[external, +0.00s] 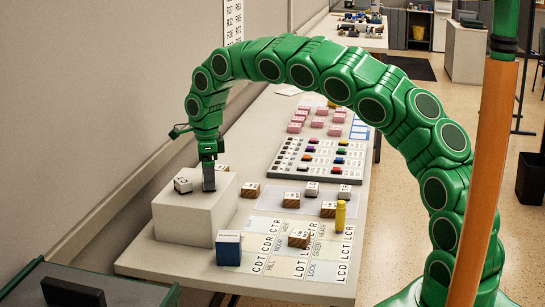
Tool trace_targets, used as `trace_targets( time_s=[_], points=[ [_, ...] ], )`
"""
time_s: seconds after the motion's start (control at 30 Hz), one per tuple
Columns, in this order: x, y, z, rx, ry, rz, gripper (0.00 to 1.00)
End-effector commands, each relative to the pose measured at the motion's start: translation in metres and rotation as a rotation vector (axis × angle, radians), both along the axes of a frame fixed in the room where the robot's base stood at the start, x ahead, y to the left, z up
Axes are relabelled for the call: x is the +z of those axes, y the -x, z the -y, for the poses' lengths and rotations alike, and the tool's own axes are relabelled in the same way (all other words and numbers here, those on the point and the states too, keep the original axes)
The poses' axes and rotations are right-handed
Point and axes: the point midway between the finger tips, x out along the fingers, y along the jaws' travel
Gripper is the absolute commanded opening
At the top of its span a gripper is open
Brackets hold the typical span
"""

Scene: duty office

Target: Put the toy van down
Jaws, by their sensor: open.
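My gripper (209,180) points straight down at the top of a plain pale block (182,222) on the near left of the table. It is seen edge-on, and its fingertips are at or just above the block's top face; I cannot tell if they touch it. A small white object with dark marks (183,185) sits on the block, just left of the gripper and apart from it. It may be the toy van, but it is too small to be sure. I see nothing held in the gripper.
On the table (275,110) are a dark blue box (228,248), a yellow peg figure (340,214), several lettered wooden and white cubes, and a letter-card grid (268,265). A tray of coloured pieces (298,168) and pink blocks lie farther back. A wall borders the left.

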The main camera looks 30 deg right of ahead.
Motion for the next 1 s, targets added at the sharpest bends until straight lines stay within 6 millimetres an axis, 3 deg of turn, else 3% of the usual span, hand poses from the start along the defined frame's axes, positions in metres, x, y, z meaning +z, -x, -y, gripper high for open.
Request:
trace_targets(
  time_s=[0.6,1.0],
  points=[
    [0.101,0.0,-0.001,0.001,-0.001,0.003,0.85],
    [0.109,0.0,0.0,0.0,0.0,-0.001,0.85]
  ],
)
